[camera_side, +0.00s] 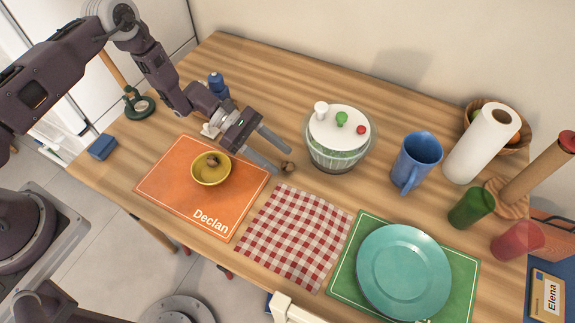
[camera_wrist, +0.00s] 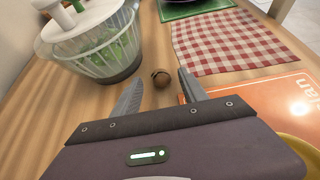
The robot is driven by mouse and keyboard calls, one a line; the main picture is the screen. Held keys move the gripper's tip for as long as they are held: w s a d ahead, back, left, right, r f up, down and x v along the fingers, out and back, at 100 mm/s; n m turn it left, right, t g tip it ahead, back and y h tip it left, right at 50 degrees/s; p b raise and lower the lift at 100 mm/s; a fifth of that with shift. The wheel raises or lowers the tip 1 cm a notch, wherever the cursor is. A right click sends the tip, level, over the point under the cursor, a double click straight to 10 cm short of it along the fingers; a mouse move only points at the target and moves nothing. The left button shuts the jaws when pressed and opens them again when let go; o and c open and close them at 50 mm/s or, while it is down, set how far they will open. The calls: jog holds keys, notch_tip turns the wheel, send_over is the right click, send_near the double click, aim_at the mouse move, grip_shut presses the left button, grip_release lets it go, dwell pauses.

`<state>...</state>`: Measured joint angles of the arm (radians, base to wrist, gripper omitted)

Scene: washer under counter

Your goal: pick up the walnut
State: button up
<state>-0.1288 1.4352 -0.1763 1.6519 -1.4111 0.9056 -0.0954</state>
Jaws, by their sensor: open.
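A small brown walnut (camera_side: 287,168) lies on the wooden counter between the orange placemat and the salad spinner. It also shows in the wrist view (camera_wrist: 161,78), just beyond the gap between my fingertips. My gripper (camera_side: 282,158) is open, with its two fingers low over the counter on the spinner side and the mat side of the walnut. In the wrist view nothing is between the fingers. A second brown nut-like thing (camera_side: 212,161) lies in the yellow bowl (camera_side: 222,178).
The salad spinner (camera_side: 336,157) stands close to one finger. The orange placemat (camera_side: 165,184) and the checkered cloth (camera_side: 300,250) lie on the near side. A blue mug (camera_side: 418,160), a teal plate (camera_side: 403,272) and a green cup (camera_side: 470,208) stand to the right.

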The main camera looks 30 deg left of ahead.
aim_at(288, 167)
jog(key=shift+x, duration=1.2)
grip_shut()
